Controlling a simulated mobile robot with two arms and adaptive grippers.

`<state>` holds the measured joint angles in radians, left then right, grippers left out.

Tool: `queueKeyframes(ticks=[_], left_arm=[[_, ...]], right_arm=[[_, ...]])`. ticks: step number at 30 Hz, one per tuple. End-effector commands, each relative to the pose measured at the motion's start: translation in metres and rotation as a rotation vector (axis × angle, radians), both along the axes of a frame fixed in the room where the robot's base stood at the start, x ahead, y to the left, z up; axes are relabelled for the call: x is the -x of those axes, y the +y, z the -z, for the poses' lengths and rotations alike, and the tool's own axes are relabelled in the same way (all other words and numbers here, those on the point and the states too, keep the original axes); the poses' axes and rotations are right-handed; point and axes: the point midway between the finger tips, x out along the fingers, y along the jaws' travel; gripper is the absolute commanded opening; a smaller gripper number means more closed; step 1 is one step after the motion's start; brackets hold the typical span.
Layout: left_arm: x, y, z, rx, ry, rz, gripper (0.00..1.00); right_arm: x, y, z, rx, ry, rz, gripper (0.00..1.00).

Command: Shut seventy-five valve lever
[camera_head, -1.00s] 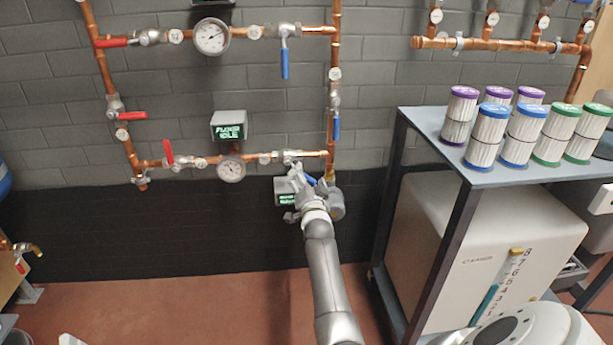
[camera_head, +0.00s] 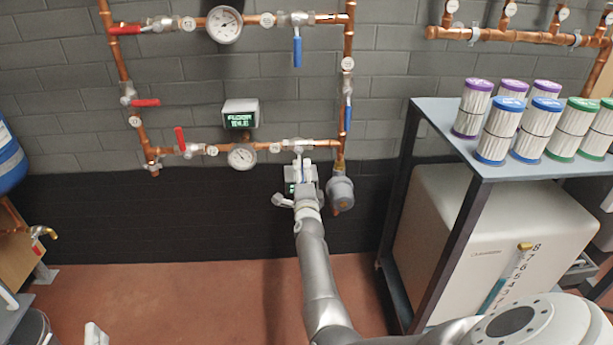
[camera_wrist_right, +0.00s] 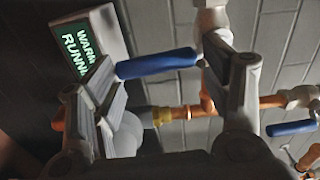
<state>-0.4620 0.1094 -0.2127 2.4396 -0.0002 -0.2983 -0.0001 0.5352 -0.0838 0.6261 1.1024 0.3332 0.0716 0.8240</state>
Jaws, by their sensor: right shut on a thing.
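A valve (camera_head: 297,145) sits on the lower copper pipe, right of the lower gauge. Its number cannot be read. My right gripper (camera_head: 303,178) is just below this valve and mostly hides its lever in the head view. In the right wrist view, the blue lever (camera_wrist_right: 156,63) lies across between the two fingers of my right gripper (camera_wrist_right: 160,78), which is shut on it. The lever joins the valve at the right finger.
A grey pump (camera_head: 341,190) hangs just right of my gripper. A display reading WARM RUNNING (camera_wrist_right: 88,45) is close behind the fingers. Other levers are nearby: blue (camera_head: 297,52), blue (camera_head: 348,117) and red (camera_head: 179,139). A shelf (camera_head: 487,172) with filter cartridges stands at right.

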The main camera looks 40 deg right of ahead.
Motion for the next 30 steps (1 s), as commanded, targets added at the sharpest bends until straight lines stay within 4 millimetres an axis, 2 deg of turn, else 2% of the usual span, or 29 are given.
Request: queueKeyframes(ticks=[1, 20, 21, 24, 30], left_arm=[[0.0000, 0.0000, -0.0005, 0.001, -0.003, 0.000, 0.86], [-0.0002, -0.0005, -0.0020, 0.003, -0.010, 0.001, 0.86], [-0.0002, -0.0005, -0.0020, 0.003, -0.010, 0.001, 0.86], [-0.0002, -0.0005, -0.0020, 0.003, -0.010, 0.001, 0.86], [-0.0005, -0.0006, -0.0016, 0.002, -0.010, 0.001, 0.86]], right_arm=[[-0.0011, -0.0040, -0.0051, -0.014, -0.017, 0.006, 0.28], [-0.0036, 0.0000, -0.0052, -0.058, -0.044, 0.002, 0.28], [-0.0036, 0.0001, -0.0052, -0.059, -0.045, 0.002, 0.72], [-0.0034, 0.0008, -0.0043, -0.058, -0.043, 0.001, 0.85], [-0.0030, 0.0025, -0.0022, -0.056, -0.038, 0.000, 0.86]])
